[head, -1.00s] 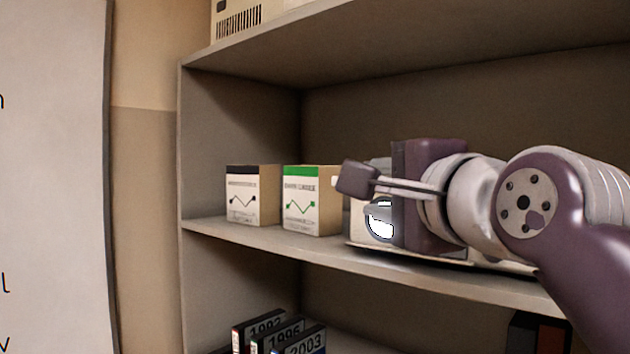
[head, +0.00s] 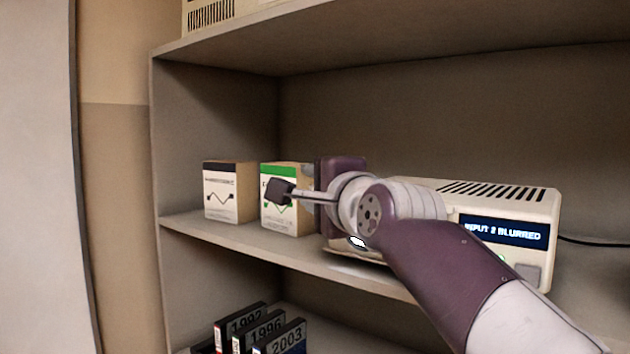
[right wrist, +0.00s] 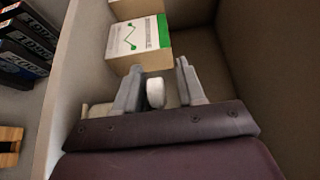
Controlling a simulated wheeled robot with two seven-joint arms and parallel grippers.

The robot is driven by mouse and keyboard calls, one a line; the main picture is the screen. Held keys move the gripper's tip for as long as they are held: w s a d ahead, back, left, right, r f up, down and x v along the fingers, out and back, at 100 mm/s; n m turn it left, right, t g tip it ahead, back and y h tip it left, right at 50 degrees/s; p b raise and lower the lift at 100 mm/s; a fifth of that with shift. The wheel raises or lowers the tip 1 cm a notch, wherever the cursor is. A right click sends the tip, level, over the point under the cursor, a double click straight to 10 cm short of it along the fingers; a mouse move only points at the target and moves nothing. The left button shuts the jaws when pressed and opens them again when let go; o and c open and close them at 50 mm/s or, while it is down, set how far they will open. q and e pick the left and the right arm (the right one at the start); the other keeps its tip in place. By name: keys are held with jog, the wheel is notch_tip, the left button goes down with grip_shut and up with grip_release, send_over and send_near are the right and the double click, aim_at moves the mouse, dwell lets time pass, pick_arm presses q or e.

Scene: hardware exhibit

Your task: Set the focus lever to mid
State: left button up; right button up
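The cream projector-like device (head: 500,197) sits on the middle shelf, and its display (head: 503,231) reads "INPUT 2 BLURRED". A bright white oval (head: 357,242), perhaps its lens, shows low at its left end. My right gripper (head: 312,185) is at the device's left end, and its palm and arm cover much of the device. In the right wrist view the gripper (right wrist: 160,66) is open, with two grey fingers apart. A white rounded piece (right wrist: 155,92), perhaps the focus lever, stands between them, nearer the left finger. Whether they touch is unclear. My left gripper is out of view.
A green-topped box (head: 288,220) stands just beyond the fingers, with a dark-topped box (head: 222,195) to its left. The shelf above (head: 400,55) and the side wall (head: 205,130) bound the space. Labelled cases (head: 262,330) stand below. A black cable (head: 590,241) runs right.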

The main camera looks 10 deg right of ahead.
jog(key=shift+s, duration=0.1)
jog(key=shift+f, duration=0.1)
jog(key=c, duration=0.4)
jog(key=shift+w, duration=0.4)
grip_shut()
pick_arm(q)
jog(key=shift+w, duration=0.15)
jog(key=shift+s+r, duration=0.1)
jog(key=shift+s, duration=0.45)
pick_arm(e)
jog(key=shift+f, duration=0.2)
